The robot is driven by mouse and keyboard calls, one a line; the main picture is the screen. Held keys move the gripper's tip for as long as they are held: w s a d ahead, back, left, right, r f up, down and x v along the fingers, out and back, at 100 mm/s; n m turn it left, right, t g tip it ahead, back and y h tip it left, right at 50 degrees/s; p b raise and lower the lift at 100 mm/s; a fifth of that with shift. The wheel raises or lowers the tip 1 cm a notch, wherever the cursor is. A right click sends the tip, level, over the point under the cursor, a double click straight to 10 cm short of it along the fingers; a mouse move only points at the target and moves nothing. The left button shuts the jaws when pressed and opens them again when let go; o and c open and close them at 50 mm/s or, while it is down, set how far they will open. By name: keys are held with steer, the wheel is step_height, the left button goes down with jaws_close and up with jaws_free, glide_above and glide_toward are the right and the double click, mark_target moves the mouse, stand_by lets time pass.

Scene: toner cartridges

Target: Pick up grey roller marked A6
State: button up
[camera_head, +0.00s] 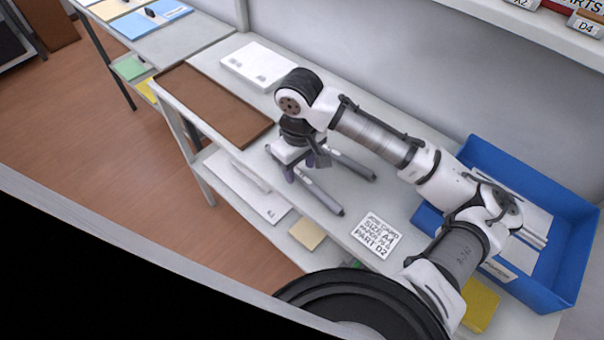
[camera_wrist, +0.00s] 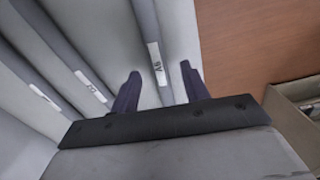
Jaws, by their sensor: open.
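The grey roller marked A6 (camera_wrist: 145,25) runs between my two fingers in the wrist view, and its white label lies just ahead of the palm. In the head view it appears to be the roller (camera_head: 323,197) closest to the shelf's front edge, with its far end hidden under my gripper. My gripper (camera_head: 300,170) points down over that end. In the wrist view my gripper (camera_wrist: 160,72) is open, with one finger on each side of the A6 roller and gaps showing. I cannot tell how far down the fingers reach beside it.
More grey rollers (camera_wrist: 60,55) lie parallel to the left in the wrist view. On the shelf are a brown tray (camera_head: 222,105), a white stack (camera_head: 258,65), a printed card (camera_head: 377,235) and a blue bin (camera_head: 560,225). The shelf's front edge is close to the A6 roller.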

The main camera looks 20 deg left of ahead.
steer(key=shift+f, duration=0.85)
steer(key=shift+c, duration=0.5)
jaws_close()
steer(key=shift+r, duration=0.15)
